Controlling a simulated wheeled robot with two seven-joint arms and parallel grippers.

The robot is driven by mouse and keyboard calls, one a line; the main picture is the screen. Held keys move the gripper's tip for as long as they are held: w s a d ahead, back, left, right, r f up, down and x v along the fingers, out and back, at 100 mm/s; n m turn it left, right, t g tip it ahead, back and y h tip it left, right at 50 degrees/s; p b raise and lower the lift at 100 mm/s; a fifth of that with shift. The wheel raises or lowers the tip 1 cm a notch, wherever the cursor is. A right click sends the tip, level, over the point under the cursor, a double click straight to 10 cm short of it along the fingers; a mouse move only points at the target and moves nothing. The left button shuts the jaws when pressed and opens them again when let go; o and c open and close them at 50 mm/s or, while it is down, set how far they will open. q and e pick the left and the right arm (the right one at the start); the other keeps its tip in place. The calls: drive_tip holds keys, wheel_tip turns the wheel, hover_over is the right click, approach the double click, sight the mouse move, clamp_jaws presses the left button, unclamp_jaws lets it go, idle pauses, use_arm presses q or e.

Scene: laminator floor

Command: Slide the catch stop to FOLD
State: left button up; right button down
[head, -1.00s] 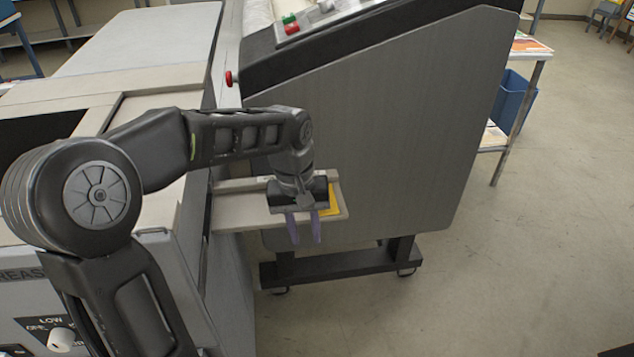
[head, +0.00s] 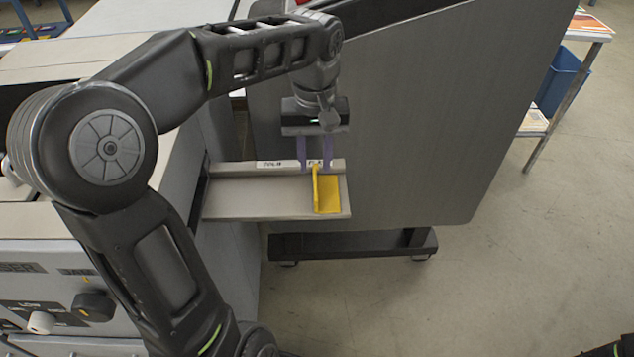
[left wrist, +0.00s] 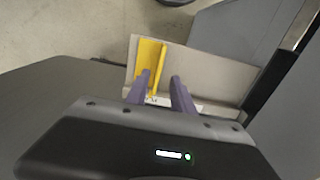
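The catch tray (head: 250,198) is a beige shelf that juts out from the machine in the head view. The yellow catch stop (head: 329,195), with a thin upright plate, sits at its right end. The back rail carries a white label on the left (head: 268,164), hard to read, and another near the stop, partly hidden by my fingers. In the left wrist view the stop (left wrist: 150,56) shows beyond the left-hand finger; contact cannot be told. My right gripper is not in view.
A large grey machine panel (head: 420,120) stands close behind the tray. A control cabinet with a black knob (head: 93,305) is at the lower left. A side table with a blue bin (head: 562,80) stands at the far right. The floor at right is clear.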

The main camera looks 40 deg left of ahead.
sight(315, 185)
use_arm(q)
wheel_tip(315, 185, down, 8)
drive_tip(key=shift+r+p, duration=0.1)
drive_tip(key=shift+p, duration=0.3)
clamp_jaws()
idle(1.4)
